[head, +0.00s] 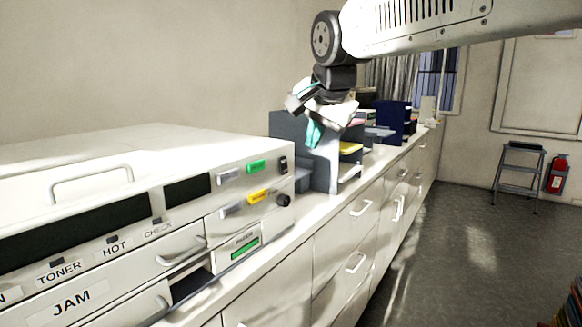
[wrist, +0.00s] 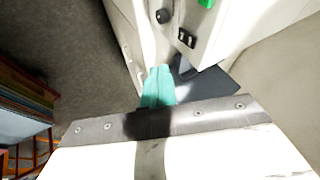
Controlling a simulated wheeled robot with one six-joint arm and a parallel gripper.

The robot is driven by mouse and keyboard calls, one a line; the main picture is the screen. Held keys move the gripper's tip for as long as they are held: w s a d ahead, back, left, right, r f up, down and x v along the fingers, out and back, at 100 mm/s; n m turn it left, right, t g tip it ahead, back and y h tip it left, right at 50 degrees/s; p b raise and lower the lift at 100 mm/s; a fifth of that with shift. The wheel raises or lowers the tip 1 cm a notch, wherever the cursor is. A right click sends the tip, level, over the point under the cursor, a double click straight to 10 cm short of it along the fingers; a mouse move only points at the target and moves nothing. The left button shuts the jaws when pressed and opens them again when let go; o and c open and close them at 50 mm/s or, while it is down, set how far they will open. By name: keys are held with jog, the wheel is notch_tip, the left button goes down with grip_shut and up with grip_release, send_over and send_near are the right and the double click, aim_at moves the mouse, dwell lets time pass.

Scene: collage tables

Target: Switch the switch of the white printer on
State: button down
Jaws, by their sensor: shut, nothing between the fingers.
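The white printer (head: 150,165) stands on the long counter at the left of the head view. Its small black switch (head: 283,164) is at the right end of the front panel, above a round black knob (head: 283,200). The switch also shows in the wrist view (wrist: 187,38), beside the knob (wrist: 163,16); whether it is on or off is too small to tell. My gripper (head: 314,136) has teal fingers, shut and empty. It is to the right of and above the switch, apart from the printer. The fingers also show in the wrist view (wrist: 158,78), pointing toward the panel.
A dark grey shelf organiser (head: 322,165) stands on the counter just right of the printer, behind and below my gripper. White drawers (head: 345,225) run along the counter front. The floor (head: 460,250) is open; a step stool (head: 518,175) and fire extinguisher (head: 557,175) are far off.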

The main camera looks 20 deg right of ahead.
aim_at(283, 166)
jog(key=w+a+f, duration=0.2)
jog(key=w+f, duration=0.7)
jog(key=shift+s+a, duration=0.1)
dwell(0.4)
